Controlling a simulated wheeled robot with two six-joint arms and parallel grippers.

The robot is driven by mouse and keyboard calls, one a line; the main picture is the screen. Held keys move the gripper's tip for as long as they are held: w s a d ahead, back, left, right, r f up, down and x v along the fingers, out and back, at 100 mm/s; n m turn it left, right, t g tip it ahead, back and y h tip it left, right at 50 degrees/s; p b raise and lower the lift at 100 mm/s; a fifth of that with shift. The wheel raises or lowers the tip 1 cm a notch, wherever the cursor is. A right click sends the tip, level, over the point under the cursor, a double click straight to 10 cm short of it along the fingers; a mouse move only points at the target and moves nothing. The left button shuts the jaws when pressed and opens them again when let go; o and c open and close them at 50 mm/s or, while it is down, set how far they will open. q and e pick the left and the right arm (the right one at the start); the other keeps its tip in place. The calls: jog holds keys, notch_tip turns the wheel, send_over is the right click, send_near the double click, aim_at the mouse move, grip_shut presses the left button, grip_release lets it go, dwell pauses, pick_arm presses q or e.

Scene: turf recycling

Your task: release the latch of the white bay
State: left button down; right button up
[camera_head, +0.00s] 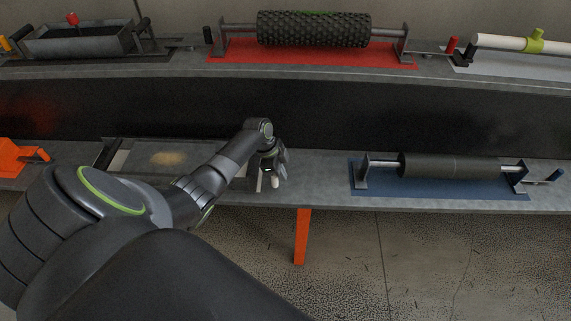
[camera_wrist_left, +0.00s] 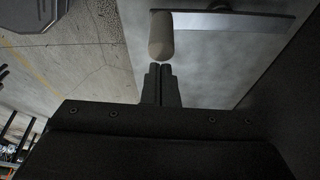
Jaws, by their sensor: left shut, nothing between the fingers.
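The white bay (camera_head: 118,161) is on the lower bench, left of centre, partly covered by my left arm. A pale, rounded latch knob (camera_head: 276,182) shows at its right end, by the bench's front edge. In the left wrist view the knob (camera_wrist_left: 161,36) stands just beyond my fingertips, near a pale strip (camera_wrist_left: 220,22). My left gripper (camera_head: 279,170) is at the knob. Its fingers (camera_wrist_left: 160,72) are together, with nothing between them. I cannot tell whether they touch the knob. My right gripper is not in view.
A dark roller on a blue mat (camera_head: 440,191) lies to the right on the same bench. The upper shelf holds a black studded roller (camera_head: 314,30) over a red mat, a grey tray (camera_head: 80,42) and a white tube (camera_head: 505,43). Bare bench lies between the white and blue bays.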

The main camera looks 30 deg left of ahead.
pick_arm(q)
jog(key=shift+s+a, duration=0.2)
jog(key=shift+s, duration=0.05)
dwell(0.6)
